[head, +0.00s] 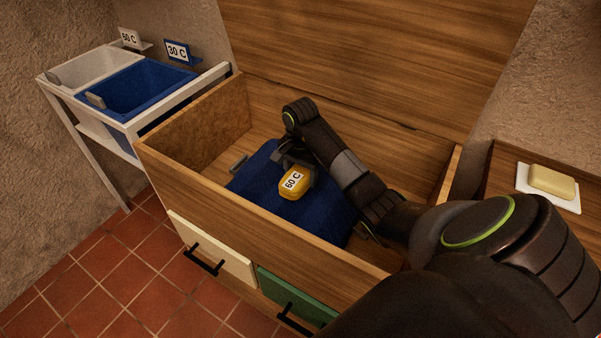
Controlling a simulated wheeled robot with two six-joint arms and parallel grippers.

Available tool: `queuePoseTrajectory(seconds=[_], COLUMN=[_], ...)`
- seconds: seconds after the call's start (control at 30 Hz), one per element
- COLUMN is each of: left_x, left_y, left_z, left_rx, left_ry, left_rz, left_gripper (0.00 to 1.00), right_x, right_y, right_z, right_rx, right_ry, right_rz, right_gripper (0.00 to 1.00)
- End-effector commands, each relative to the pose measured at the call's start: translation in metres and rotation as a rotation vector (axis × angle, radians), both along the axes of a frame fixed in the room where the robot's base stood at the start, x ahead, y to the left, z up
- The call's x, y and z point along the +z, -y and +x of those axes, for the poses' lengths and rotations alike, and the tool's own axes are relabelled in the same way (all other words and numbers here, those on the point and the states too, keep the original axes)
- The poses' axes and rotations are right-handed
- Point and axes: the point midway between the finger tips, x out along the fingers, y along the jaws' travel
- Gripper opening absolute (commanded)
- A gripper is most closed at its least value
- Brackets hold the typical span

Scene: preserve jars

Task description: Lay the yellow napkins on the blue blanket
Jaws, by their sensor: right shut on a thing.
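A yellow napkin bundle (294,184) with a white "60 C" label is in the jaws of my right gripper (294,168). It is over the blue blanket (258,188), and I cannot tell whether it touches the cloth. The blanket lies inside the open wooden chest (185,179), partly hidden by my right arm. My right arm reaches in from the right, over the chest. My left gripper does not show. No other yellow napkin shows.
A white stand at the left holds a white basin (85,66) marked "60 C" and a blue basin (142,88) marked "30 C". The chest front has a cream drawer (212,247) and a green drawer (293,296). Soap (552,182) lies on a white dish at the right.

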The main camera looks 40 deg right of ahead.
Motion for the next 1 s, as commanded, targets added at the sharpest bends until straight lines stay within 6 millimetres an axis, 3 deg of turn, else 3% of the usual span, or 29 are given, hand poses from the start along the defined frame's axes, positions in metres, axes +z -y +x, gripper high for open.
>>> queuePoseTrajectory(seconds=[0.07,0.1,0.23,0.67,0.77,0.9,1.0], left_x=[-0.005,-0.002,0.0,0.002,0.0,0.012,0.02], left_y=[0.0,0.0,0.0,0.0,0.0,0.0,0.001], left_z=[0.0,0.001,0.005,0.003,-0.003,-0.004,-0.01], left_rx=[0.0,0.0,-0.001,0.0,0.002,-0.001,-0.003], left_ry=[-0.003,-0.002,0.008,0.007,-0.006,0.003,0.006], left_rz=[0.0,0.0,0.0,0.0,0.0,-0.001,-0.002], left_gripper=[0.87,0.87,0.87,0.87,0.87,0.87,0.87], right_x=[-0.004,-0.002,-0.002,0.007,0.025,0.06,0.072], right_y=[0.0,0.0,0.0,0.0,0.001,0.0,0.0], right_z=[0.0,0.0,0.0,0.001,0.001,0.0,0.0], right_rx=[0.0,0.0,0.0,0.0,0.001,0.0,0.0], right_ry=[0.0,0.0,0.0,0.003,0.003,0.001,-0.001], right_rz=[0.0,0.0,0.0,-0.001,-0.003,-0.002,0.0], right_gripper=[0.34,0.67,0.83,0.83,0.83,0.83,0.83])
